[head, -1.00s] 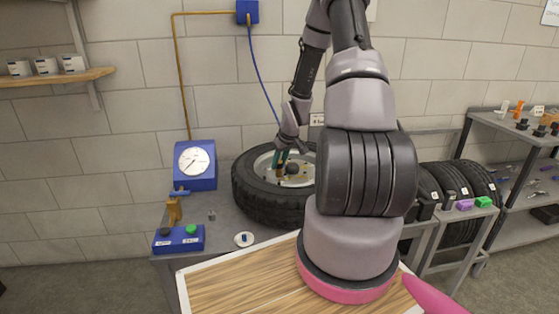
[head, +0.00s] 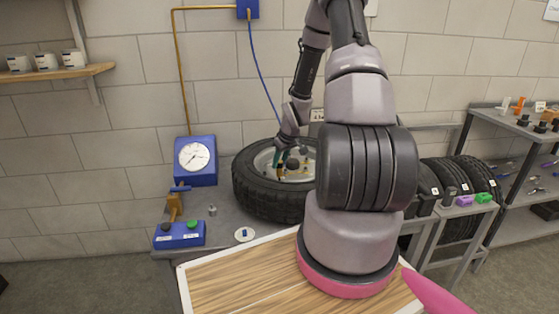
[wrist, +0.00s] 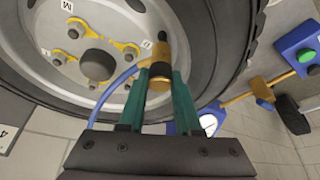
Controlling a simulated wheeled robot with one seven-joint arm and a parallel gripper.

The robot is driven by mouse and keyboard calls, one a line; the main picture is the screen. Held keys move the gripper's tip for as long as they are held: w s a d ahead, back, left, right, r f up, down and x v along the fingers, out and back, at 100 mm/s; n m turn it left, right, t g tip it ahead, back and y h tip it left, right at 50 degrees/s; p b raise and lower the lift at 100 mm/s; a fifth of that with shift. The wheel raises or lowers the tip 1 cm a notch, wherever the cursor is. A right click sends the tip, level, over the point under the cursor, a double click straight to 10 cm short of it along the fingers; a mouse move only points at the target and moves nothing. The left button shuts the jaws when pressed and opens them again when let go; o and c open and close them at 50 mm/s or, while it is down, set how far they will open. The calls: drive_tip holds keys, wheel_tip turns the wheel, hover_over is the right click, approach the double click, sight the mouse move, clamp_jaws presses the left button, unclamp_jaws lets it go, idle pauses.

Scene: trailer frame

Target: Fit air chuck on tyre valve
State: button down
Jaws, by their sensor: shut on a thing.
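The tyre (head: 262,200) lies on its side on the grey bench, its pale wheel rim facing up. In the wrist view the rim (wrist: 185,97) and tyre (wrist: 222,60) fill the upper part. My gripper (wrist: 160,78) has teal fingers shut on the brass air chuck (wrist: 158,52), which has a black band. The blue hose (wrist: 112,84) runs to the chuck. The chuck's free end is over the rim; I cannot tell whether it touches anything. The tyre valve is not discernible. In the head view my gripper (head: 281,163) is small over the wheel.
A dark hub (wrist: 96,63) and nuts with yellow pointers sit on the wheel. A blue pressure gauge (head: 195,160) and a blue button box (head: 179,234) stand left of the tyre. Other tyres (head: 470,182) stand at right.

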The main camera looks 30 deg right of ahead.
drive_tip(key=shift+f, duration=0.75)
drive_tip(key=c, duration=0.5)
unclamp_jaws()
drive_tip(key=shift+o, duration=0.2)
drive_tip(key=o, duration=0.4)
drive_tip(key=shift+r, duration=0.1)
drive_tip(key=shift+r, duration=3.95)
drive_tip(key=shift+r, duration=0.1)
